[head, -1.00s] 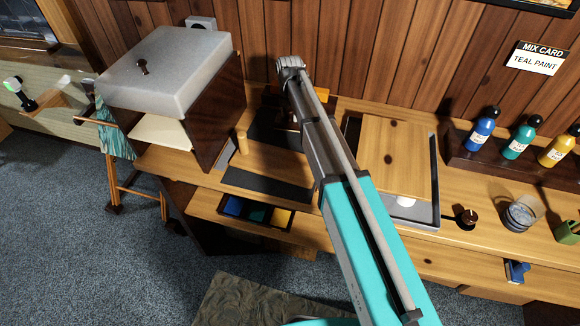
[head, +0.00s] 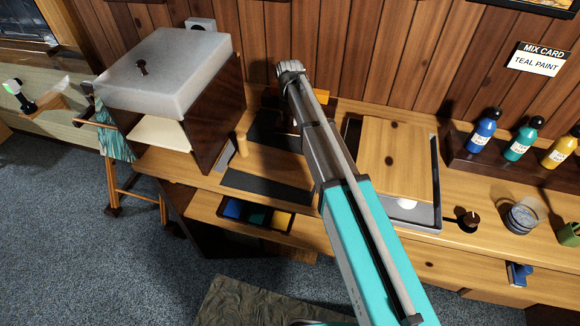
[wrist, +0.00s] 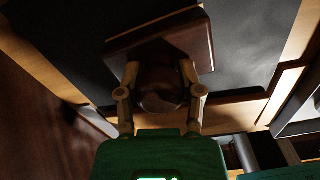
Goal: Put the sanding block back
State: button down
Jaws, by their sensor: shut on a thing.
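The sanding block (wrist: 165,42) is a flat reddish-brown wooden block with a round dark knob (wrist: 160,95), seen in the wrist view. My gripper (wrist: 160,74) is shut on the knob, one finger on each side. The block lies over a dark grey surface (wrist: 245,40); I cannot tell whether it touches it. In the head view my arm hides most of the gripper and block; a dark brown part shows beside the arm (head: 289,127). Dark grey strips (head: 264,186) lie on the bench there, with a wooden board (head: 275,165) between them.
A brown cabinet with a pale lid (head: 165,75) stands left of the arm. A light wooden panel (head: 395,160) lies over a grey tray (head: 437,190) on the right. A drawer with coloured pieces (head: 256,214) is open in front. Paint bottles (head: 483,130) stand farther right.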

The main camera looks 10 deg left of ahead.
jog(key=shift+f, duration=0.25)
jog(key=shift+c, duration=0.8)
grip_release()
jog(key=shift+o, duration=0.8)
jog(key=shift+r, duration=0.2)
notch_tip(320, 180, up, 8)
jog(key=p, duration=0.8)
jog(key=shift+r, duration=0.15)
jog(key=shift+s+r+p, duration=0.1)
jog(key=shift+r+p, duration=0.25)
jog(key=shift+p, duration=0.15)
jog(key=s+a, duration=0.2)
jog(key=s, duration=0.6)
jog(key=s+a+r+p, duration=0.1)
jog(key=s, duration=0.7)
jog(key=shift+s+a, duration=0.15)
jog(key=shift+a, duration=0.25)
